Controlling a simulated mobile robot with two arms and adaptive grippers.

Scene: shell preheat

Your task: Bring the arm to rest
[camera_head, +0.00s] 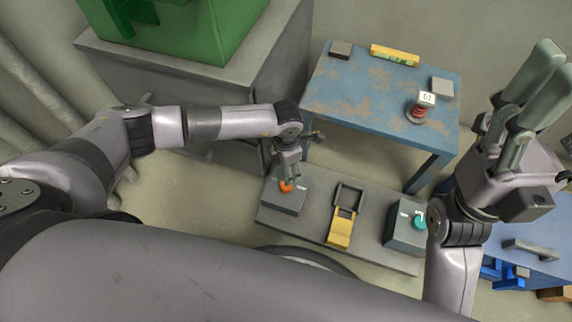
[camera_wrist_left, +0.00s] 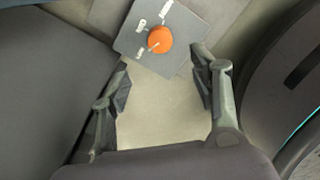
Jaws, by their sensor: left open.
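My left arm reaches across from the left in the head view. Its gripper (camera_head: 289,176) points down above a grey box with an orange knob (camera_head: 287,187). In the left wrist view, the gripper (camera_wrist_left: 162,85) has its two fingers spread with nothing between them. The orange knob (camera_wrist_left: 160,40) sits beyond the fingertips on its labelled grey panel (camera_wrist_left: 185,22), apart from both fingers. My right gripper (camera_head: 535,90) is raised at the right edge of the head view, its two fingers pointing up and right. The gap between them is unclear.
A grey bench (camera_head: 312,222) carries the knob box, a yellow-handled part (camera_head: 341,232) and a box with a teal knob (camera_head: 420,220). Behind is a worn blue table (camera_head: 345,95) with a small red device (camera_head: 417,113). A green machine (camera_head: 190,30) stands at back left.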

